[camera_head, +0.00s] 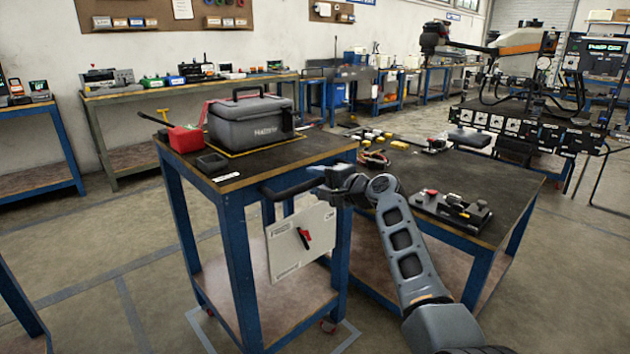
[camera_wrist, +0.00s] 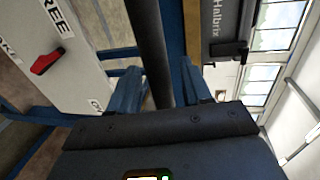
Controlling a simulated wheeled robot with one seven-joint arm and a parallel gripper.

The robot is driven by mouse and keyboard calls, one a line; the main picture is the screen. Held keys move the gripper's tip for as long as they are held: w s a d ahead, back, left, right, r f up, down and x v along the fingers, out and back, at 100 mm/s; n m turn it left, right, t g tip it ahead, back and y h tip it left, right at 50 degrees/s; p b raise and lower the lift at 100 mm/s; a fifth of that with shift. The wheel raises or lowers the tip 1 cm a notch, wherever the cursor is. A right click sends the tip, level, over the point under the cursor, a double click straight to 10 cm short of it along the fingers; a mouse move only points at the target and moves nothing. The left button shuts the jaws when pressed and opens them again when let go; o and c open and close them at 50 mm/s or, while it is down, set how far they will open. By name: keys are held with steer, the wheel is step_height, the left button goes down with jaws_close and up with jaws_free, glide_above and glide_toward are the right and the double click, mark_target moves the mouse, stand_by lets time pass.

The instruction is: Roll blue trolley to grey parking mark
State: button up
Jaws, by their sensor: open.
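The blue trolley (camera_head: 236,255) stands at centre left, with a dark top, a lower shelf and red-marked casters. Its black push handle (camera_head: 290,188) sticks out on the right side; it also shows as a dark bar in the wrist view (camera_wrist: 148,40). My gripper (camera_head: 322,178) is open at the handle's outer end. In the wrist view the bar runs between its two fingers; contact is unclear. Grey floor lines (camera_head: 199,330) form an outline around the trolley's feet; I cannot tell whether this is the parking mark.
A grey toolbox (camera_head: 250,122) and a red item (camera_head: 186,138) sit on the trolley. A white panel with a red lever (camera_head: 301,240) hangs at its side. A dark-topped workbench (camera_head: 475,175) stands close on the right. Open floor (camera_head: 110,265) lies to the left.

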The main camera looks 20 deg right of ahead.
steer(key=v, duration=0.6)
steer(key=shift+s+d+p, duration=0.1)
steer(key=shift+s+p, duration=0.15)
steer(key=shift+p, duration=0.15)
steer(key=s+a+f+n+g+h+p, duration=0.1)
steer(key=s+f+h, duration=0.1)
steer(key=s+f, duration=0.75)
steer(key=s+a+f+n+h+p, duration=0.1)
steer(key=s+f+n+h+p, duration=0.15)
steer(key=s+f, duration=0.7)
steer(key=s+a+r+n+h+p, duration=0.1)
steer(key=s, duration=0.9)
steer(key=s+a+r+n+h, duration=0.1)
steer(key=s+n, duration=0.1)
steer(key=s, duration=0.8)
steer(key=s+a+r+n+p, duration=0.1)
steer(key=s+a+r+n, duration=0.2)
steer(key=s+r, duration=0.6)
steer(key=s+a+r+n+t+y+p, duration=0.1)
steer(key=s+a+r+n+p, duration=0.1)
steer(key=s+r, duration=0.7)
steer(key=s+a+n, duration=0.1)
steer(key=s+n, duration=0.1)
steer(key=s, duration=0.3)
steer(key=shift+s+r, duration=0.2)
steer(key=shift+r, duration=0.1)
steer(key=shift+n, duration=0.25)
steer(key=shift+c, duration=0.4)
